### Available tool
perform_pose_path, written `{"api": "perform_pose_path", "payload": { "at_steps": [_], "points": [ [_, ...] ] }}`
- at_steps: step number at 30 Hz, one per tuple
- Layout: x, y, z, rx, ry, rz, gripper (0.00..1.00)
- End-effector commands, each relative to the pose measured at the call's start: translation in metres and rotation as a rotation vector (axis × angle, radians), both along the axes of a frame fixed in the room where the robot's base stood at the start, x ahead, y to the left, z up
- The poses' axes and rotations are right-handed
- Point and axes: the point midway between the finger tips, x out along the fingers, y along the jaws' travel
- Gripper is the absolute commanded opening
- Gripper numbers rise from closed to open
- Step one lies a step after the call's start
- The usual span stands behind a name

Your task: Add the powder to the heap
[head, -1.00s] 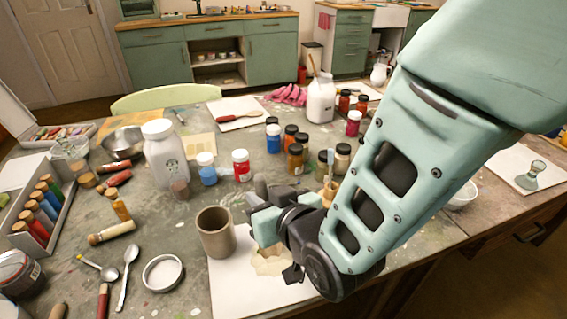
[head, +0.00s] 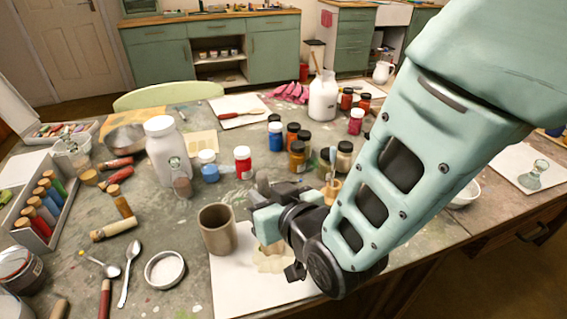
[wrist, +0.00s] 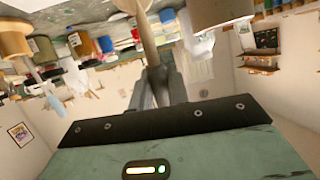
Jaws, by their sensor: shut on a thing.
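A pale cream heap (head: 271,262) lies on a white sheet (head: 232,290) near the front of the table, partly hidden by my gripper. My gripper (head: 264,192) is above and behind the heap, beside a brown-grey cup (head: 217,236) that stands upright at the sheet's left edge. In the wrist view my gripper (wrist: 160,82) is shut on a pale tan handle (wrist: 149,40).
Several pigment jars (head: 297,160) stand behind my gripper, with a white bottle (head: 165,148) farther left. A round white dish (head: 165,270) and a metal spoon (head: 129,273) lie left of the sheet. A small white bowl (head: 466,195) is right of my arm.

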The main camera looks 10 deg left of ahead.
Motion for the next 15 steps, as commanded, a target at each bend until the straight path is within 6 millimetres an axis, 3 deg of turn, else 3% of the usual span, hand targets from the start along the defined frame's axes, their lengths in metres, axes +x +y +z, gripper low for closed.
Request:
{"api": "perform_pose_path", "payload": {
  "at_steps": [15],
  "points": [
    [0.001, 0.000, 0.042, 0.004, -0.002, -0.001, 0.05]
  ]
}}
